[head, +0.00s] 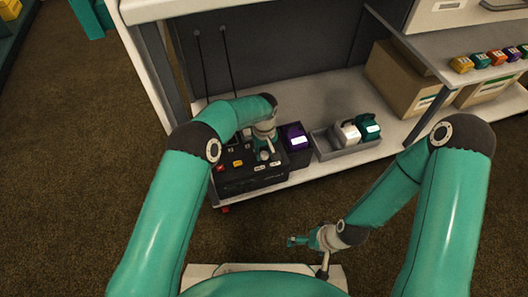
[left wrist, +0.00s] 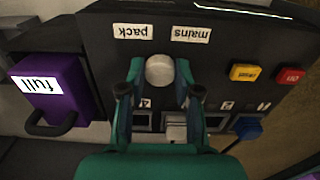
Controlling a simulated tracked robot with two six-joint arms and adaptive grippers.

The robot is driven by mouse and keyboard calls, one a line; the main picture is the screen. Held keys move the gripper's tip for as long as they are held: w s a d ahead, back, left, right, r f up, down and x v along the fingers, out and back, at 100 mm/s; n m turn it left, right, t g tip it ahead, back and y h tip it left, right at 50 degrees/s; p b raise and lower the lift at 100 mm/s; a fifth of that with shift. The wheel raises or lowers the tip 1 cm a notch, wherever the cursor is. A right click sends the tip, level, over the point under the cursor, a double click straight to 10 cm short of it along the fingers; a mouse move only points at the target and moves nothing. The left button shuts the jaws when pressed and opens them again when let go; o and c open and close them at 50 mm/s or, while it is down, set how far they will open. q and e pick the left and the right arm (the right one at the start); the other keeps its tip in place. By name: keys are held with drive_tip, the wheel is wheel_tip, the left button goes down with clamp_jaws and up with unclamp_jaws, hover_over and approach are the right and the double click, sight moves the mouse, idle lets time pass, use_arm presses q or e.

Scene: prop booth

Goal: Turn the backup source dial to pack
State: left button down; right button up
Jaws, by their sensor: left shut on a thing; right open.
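The backup source dial (left wrist: 160,70) is a pale round knob on a black panel box (head: 250,182), seen in the left wrist view between my fingers. My left gripper (left wrist: 160,84) is shut on it, one finger on each side. Above the knob in that view are two upside-down labels, pack (left wrist: 132,32) to the left and mains (left wrist: 190,34) to the right. I cannot tell which label the dial points to. In the head view my left gripper (head: 264,152) hides most of the dial. My right gripper (head: 302,240) is open and empty, well in front of the shelf.
A purple pack (left wrist: 46,88) marked full stands beside the panel. A yellow button (left wrist: 245,73), a red button (left wrist: 289,75) and a blue plug (left wrist: 247,128) are on the panel. A grey tray (head: 322,150) holds a white and a teal pack. Cardboard boxes (head: 395,80) stand further right.

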use_arm(q)
drive_tip(key=shift+w+a, duration=0.1)
drive_tip(key=shift+a, duration=0.05)
drive_tip(key=c, duration=0.8)
unclamp_jaws()
wheel_tip(320, 180, up, 12)
